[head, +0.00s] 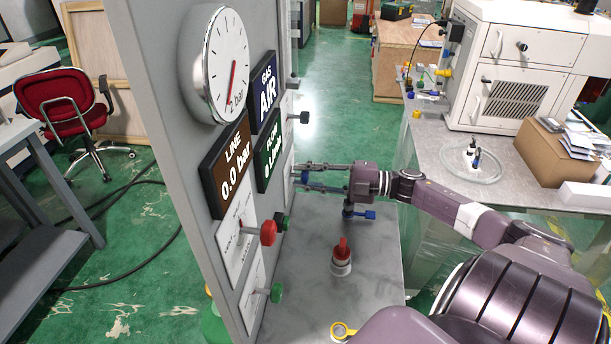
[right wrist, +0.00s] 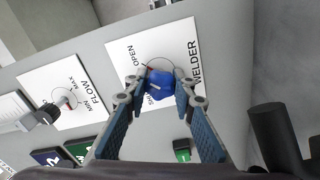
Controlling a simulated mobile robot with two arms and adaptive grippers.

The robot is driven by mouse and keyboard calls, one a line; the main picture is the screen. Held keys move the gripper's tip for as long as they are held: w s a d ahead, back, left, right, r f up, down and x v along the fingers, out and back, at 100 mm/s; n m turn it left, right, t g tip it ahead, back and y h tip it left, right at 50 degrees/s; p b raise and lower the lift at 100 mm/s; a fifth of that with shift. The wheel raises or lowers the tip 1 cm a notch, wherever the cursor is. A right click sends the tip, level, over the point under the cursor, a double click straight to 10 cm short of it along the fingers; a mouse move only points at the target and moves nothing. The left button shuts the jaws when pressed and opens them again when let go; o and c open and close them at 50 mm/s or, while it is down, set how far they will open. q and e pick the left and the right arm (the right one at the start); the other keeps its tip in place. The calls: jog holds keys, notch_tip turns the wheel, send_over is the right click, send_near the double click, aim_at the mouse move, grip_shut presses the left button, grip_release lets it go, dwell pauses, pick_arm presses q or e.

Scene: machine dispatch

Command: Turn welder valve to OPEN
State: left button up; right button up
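The welder valve is a blue knob (right wrist: 160,82) on a white plate (right wrist: 189,49) marked OPEN and WELDER in the right wrist view. A light mark shows on the knob's face. My right gripper (right wrist: 160,88) has one finger on each side of the knob, very close to it. I cannot tell whether both fingers press on it. In the head view my right gripper (head: 305,176) reaches left to the panel (head: 172,150), its two fingers apart and level. My left gripper is not in view.
Nearer on the panel are a red knob (head: 268,232) and a green knob (head: 276,292); a dark knob (head: 304,118) is above my gripper. Below stand a red-topped fitting (head: 342,255) and a blue handle (head: 369,215). A gauge (head: 222,62) is at upper left.

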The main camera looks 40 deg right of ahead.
jog(key=o, duration=0.4)
jog(key=shift+o, duration=0.2)
jog(key=v, duration=1.2)
